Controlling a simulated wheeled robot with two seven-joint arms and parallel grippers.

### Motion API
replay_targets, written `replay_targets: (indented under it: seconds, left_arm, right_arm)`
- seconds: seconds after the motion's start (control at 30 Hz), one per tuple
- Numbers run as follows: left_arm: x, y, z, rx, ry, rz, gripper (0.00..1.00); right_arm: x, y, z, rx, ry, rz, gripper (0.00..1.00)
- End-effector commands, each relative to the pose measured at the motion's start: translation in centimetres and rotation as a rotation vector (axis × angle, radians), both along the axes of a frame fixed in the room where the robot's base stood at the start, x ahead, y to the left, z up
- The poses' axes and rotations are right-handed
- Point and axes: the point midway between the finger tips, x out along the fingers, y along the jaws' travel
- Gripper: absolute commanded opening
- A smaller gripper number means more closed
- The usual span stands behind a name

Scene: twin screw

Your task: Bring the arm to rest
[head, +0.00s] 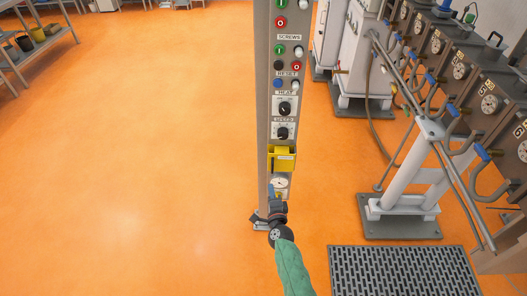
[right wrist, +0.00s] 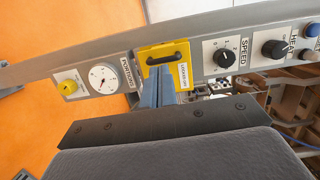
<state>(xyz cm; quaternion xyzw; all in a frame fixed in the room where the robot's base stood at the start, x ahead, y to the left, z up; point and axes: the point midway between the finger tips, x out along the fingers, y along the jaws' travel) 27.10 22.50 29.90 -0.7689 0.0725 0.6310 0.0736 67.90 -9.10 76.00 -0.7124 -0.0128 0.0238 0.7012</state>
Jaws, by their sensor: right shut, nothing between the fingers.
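My right gripper (head: 271,188) is in front of the lower part of a grey control post (head: 262,100), its green-sleeved arm coming up from the bottom of the head view. In the right wrist view its blue-grey fingers (right wrist: 157,88) are together with nothing between them. They overlap the lower edge of a yellow box (right wrist: 163,54) with a black handle and a white label; I cannot tell whether they touch it. The yellow box (head: 282,157) also shows in the head view, above the gripper. My left gripper is in neither view.
The post carries buttons, two black knobs (head: 284,108) and a round gauge (head: 280,183). A machine with pipes and several gauges (head: 490,103) stands at right, with a dark floor grate (head: 400,272) in front. Shelves (head: 38,45) are far left. The orange floor (head: 140,150) between is clear.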

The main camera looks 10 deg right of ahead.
Motion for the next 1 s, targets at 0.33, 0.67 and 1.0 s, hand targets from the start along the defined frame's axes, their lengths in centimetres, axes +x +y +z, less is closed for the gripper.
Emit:
replay_targets:
  seconds: [0.33, 0.67, 1.0]
  left_arm:
    - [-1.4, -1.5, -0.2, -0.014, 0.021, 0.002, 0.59]
    - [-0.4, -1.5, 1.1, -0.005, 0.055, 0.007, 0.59]
    - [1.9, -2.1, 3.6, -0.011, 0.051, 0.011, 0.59]
  right_arm:
    - [-0.1, 0.6, -0.4, -0.071, 0.016, 0.035, 0.0]
    - [-3.0, 5.8, -8.9, -0.609, 0.207, 0.42, 0.0]
    - [-14.6, 2.3, -25.9, -1.156, 0.549, 0.871, 0.0]
